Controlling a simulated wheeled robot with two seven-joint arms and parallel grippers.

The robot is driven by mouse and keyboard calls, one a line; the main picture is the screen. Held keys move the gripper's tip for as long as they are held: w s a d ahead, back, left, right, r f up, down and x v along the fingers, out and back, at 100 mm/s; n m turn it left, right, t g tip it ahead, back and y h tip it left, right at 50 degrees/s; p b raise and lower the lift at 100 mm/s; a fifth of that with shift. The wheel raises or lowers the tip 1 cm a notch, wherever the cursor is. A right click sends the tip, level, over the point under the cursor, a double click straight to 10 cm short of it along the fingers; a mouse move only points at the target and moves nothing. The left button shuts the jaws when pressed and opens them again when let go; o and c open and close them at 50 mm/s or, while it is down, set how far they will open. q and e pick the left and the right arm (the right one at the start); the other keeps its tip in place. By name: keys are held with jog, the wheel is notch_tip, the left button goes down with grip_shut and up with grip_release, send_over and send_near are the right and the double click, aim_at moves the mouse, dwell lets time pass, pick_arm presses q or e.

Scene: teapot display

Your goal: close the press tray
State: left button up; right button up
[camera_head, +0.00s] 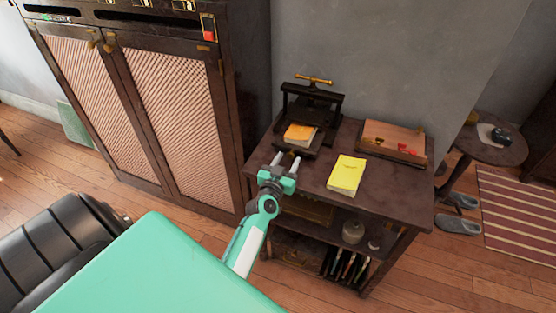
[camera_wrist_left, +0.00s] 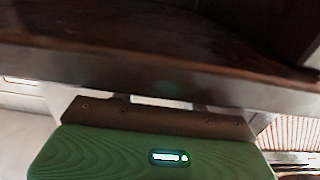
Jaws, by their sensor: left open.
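A black book press (camera_head: 328,98) with a brass handle on top stands at the back left of a dark wooden side table. Its dark tray (camera_head: 312,151) shows at the front, with an orange book (camera_head: 299,133) lying on it. My left gripper (camera_head: 286,162) is open and empty, just in front of the press at the table's left front edge. Whether a finger touches the tray I cannot tell. In the left wrist view the gripper (camera_wrist_left: 165,101) is close to a dark wooden edge, and the tray cannot be made out. My right gripper is not in view.
A yellow book (camera_head: 346,174) lies on the side table (camera_head: 395,200) right of my gripper. A wooden box (camera_head: 390,140) with red items is behind it. A tall cabinet (camera_head: 150,110) stands at the left. Lower shelves hold a jar and several books.

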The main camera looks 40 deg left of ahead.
pick_arm(q)
jog(key=v, duration=1.2)
jog(key=shift+s+d+b, duration=0.15)
jog(key=shift+s+b, duration=0.15)
jog(key=shift+b, duration=0.1)
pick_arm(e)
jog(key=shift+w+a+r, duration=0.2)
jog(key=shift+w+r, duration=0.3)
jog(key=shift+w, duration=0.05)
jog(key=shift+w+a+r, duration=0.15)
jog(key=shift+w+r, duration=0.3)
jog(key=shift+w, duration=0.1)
pick_arm(q)
jog(key=shift+r, duration=0.1)
jog(key=shift+c, duration=0.3)
